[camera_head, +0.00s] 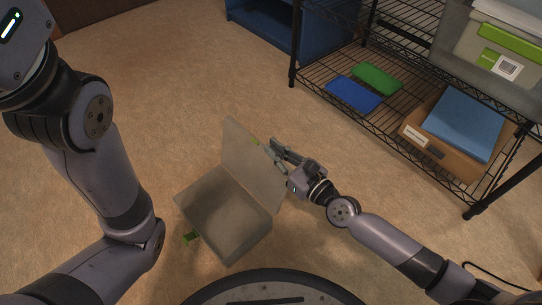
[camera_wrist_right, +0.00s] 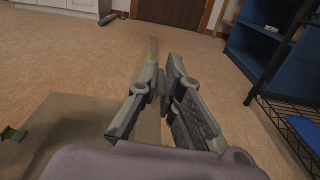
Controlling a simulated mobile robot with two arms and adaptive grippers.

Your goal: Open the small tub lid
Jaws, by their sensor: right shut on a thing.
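The small tub (camera_head: 228,212) is a translucent grey box on the floor in front of my base, with a green latch (camera_head: 191,238) on its lower left side. Its lid (camera_head: 252,165) stands raised, close to upright, along the tub's upper right side. My right gripper (camera_head: 273,153) is at the lid's right edge and shut on it. In the right wrist view the gripper (camera_wrist_right: 160,93) has the lid's edge (camera_wrist_right: 152,50) between its fingers, and the tub's body (camera_wrist_right: 65,130) is at lower left. My left gripper is out of view; only its arm shows at left.
A black wire shelf (camera_head: 330,75) stands at upper right. It holds a blue piece (camera_head: 352,94), a green piece (camera_head: 377,78), a cardboard box (camera_head: 428,135) and, higher up, a grey tub with a green latch (camera_head: 470,50). The carpet (camera_head: 150,60) left of the shelf is clear.

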